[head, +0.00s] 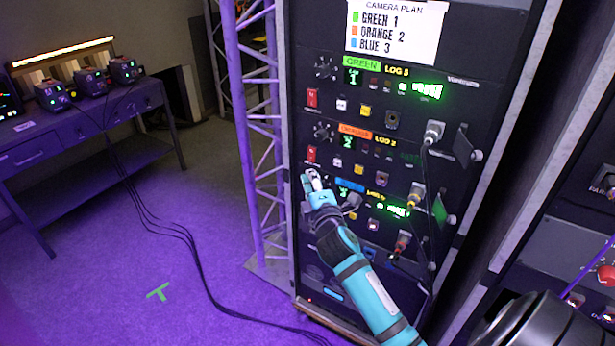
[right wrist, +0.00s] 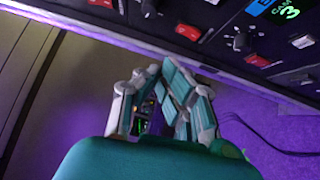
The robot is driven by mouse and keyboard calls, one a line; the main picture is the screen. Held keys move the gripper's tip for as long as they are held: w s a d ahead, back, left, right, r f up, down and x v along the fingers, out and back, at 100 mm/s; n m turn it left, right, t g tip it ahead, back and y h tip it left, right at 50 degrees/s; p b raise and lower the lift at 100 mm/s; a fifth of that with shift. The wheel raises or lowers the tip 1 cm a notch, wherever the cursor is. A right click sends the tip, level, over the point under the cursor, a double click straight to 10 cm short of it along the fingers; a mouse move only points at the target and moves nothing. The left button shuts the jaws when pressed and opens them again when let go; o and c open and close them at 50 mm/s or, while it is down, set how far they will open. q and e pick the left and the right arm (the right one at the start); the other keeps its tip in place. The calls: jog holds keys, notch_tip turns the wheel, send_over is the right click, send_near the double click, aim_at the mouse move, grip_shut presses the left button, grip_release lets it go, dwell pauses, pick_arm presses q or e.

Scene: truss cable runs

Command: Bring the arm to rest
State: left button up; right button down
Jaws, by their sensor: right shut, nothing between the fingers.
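My right arm is teal and reaches up from the lower right in the head view. Its gripper (head: 314,182) is at the left side of the rack's lowest control row, beside the blue-labelled unit. In the right wrist view the gripper (right wrist: 160,75) has its fingers together with nothing between them. The rack panel (right wrist: 265,45) runs across the top right of that view, with red and white switches and a lit number 3. I cannot tell from the head view whether the fingertips touch the panel. My left gripper is not in view.
The equipment rack (head: 335,235) carries green, orange and blue rows with cables plugged in at right. A purple-lit truss (head: 240,110) stands left of it. A desk (head: 90,125) with several small devices is at far left. Black cables (head: 165,225) cross the open floor.

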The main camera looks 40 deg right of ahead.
jog(key=s+a+f+m+g+y, duration=0.2)
jog(key=s+a+f, duration=0.15)
jog(key=f, duration=0.95)
jog(key=s+a+f+m+g+y, duration=0.1)
jog(key=s+a+f+g, duration=0.2)
jog(key=f, duration=0.9)
jog(key=s+a+f+m+g+y, duration=0.2)
jog(key=s+f, duration=0.3)
jog(key=f, duration=0.8)
jog(key=s+a+f+m+g+y, duration=0.1)
jog(key=s+a+f+m+g, duration=0.15)
jog(key=s+f, duration=0.65)
jog(key=s+a+f+m+g, duration=0.1)
jog(key=s+a+f+g, duration=0.2)
jog(key=s+f, duration=0.6)
jog(key=s+a+f+m+g, duration=0.1)
jog(key=s+f, duration=0.1)
jog(key=s, duration=0.8)
jog(key=s+a+f+m+g, duration=0.1)
jog(key=s+f+m+g, duration=0.1)
jog(key=s, duration=0.9)
jog(key=shift+s+a+f+y, duration=0.15)
jog(key=shift+a+f+y, duration=0.05)
jog(key=shift+a+y, duration=0.2)
jog(key=shift+g, duration=0.25)
